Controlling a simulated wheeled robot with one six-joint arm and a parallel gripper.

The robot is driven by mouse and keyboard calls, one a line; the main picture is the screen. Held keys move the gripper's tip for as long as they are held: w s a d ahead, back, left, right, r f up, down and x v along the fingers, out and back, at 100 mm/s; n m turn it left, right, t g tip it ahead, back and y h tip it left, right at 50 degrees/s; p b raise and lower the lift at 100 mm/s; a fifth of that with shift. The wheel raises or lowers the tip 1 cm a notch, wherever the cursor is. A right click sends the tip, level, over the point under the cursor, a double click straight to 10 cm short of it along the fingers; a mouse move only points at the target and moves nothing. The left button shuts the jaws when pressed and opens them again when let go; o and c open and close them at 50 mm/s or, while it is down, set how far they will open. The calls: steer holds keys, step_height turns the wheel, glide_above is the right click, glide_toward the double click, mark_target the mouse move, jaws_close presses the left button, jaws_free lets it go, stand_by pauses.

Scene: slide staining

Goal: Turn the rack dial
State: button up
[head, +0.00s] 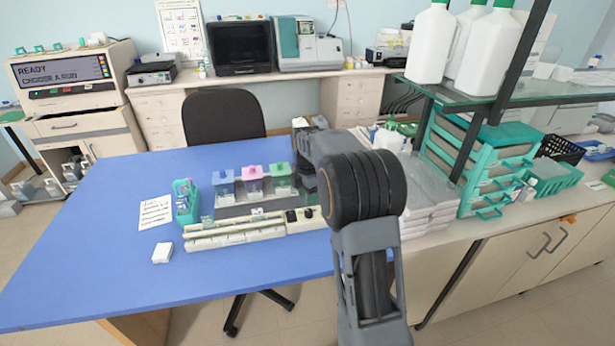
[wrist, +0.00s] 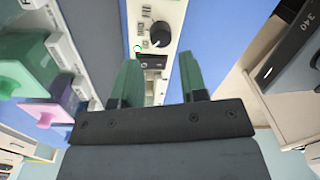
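The staining unit (head: 255,226) is a long cream machine on the blue table, with black knobs at its right end. In the wrist view its panel (wrist: 168,15) shows one round black dial (wrist: 160,35) with a white mark. A dark display or switch lies just below that dial. I cannot tell from labels which knob is the rack dial. My gripper (wrist: 158,68) has two green fingers, spread apart with nothing between them. The dial shows beyond the fingertips, roughly in line with the gap, apart from them. In the head view my arm hides most of the gripper.
Blue, pink and green lidded jars (head: 254,182) stand behind the unit, close left of the gripper. A teal slide holder (head: 186,201), a printed card (head: 155,212) and a small white box (head: 162,252) lie left. Stacked packs (head: 427,205) stand right. The front table is clear.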

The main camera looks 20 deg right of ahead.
mark_target(308, 211)
step_height(308, 211, up, 8)
steer(key=shift+w, duration=0.2)
stand_by(0.6)
steer(key=s+a+f+m+t, duration=0.1)
steer(key=s+a+m+t, duration=0.1)
steer(key=s+a+m, duration=0.3)
steer(key=s+a+f+m+t, duration=0.2)
steer(key=s+a+m, duration=0.4)
steer(key=s+m, duration=0.8)
steer(key=s, duration=0.4)
steer(key=shift+d, duration=0.1)
